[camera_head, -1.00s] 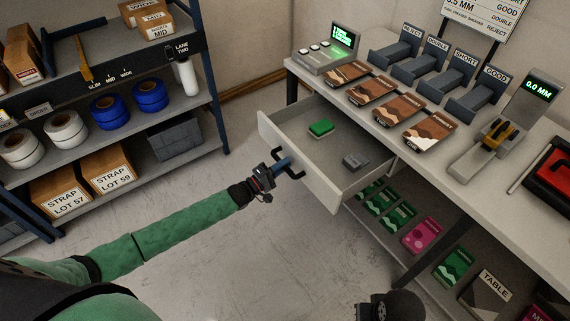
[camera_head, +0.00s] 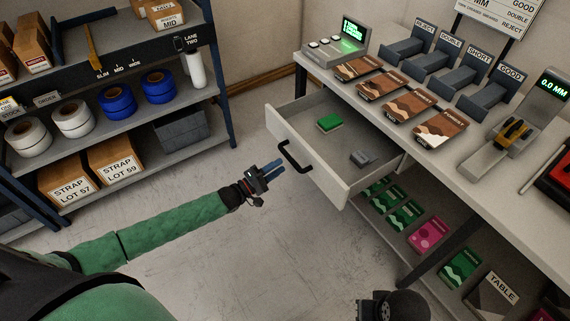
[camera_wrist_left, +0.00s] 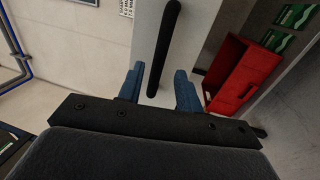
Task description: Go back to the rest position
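My left gripper (camera_head: 273,170) is in front of the open drawer (camera_head: 278,127), a little left of its black handle (camera_head: 295,157) and apart from it. In the left wrist view the blue fingers of the left gripper (camera_wrist_left: 160,92) stand apart with nothing clamped between them. The handle (camera_wrist_left: 164,48) shows beyond the fingertips there. The drawer holds a green block (camera_head: 329,124) and a grey block (camera_head: 362,159). A dark, rounded part of my own body is at the bottom of the head view.
The workbench (camera_head: 398,146) on the right carries brown packs (camera_head: 359,67), grey sorting bays and a gauge. Green and pink packs lie on its lower shelf. A shelf rack (camera_head: 180,155) with tape rolls and boxes stands left. The floor (camera_head: 250,240) between them is clear.

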